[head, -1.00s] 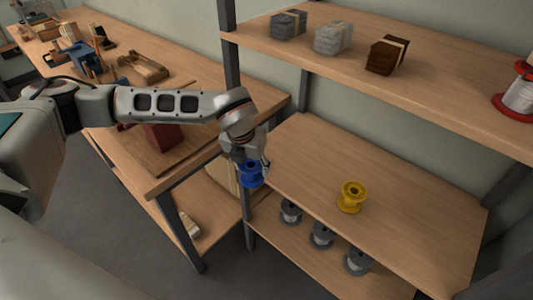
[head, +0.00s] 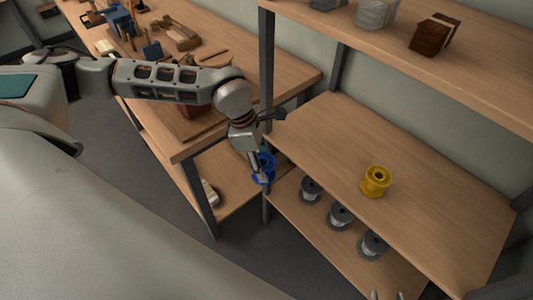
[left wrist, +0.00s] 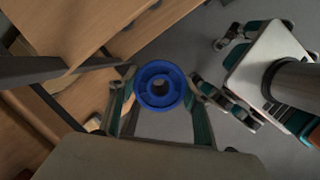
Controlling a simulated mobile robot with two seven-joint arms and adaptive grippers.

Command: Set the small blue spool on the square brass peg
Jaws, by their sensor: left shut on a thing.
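The small blue spool (head: 264,169) is held in my left gripper (head: 262,168), which is shut on it, off the front left corner of the middle shelf in the head view. In the left wrist view the spool (left wrist: 160,86) sits between the two fingers, its round flange and centre hole facing the camera. Two fingertips of my right gripper (head: 387,296) show at the bottom edge of the head view, apart with nothing seen between them. I cannot make out the square brass peg in either view.
A yellow spool (head: 375,181) stands on the middle shelf (head: 440,215); the board around it is clear. Grey spools (head: 340,216) stand on the shelf below. A dark shelf post (head: 266,70) rises near my left gripper. The workbench (head: 225,125) behind carries tools and wooden blocks.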

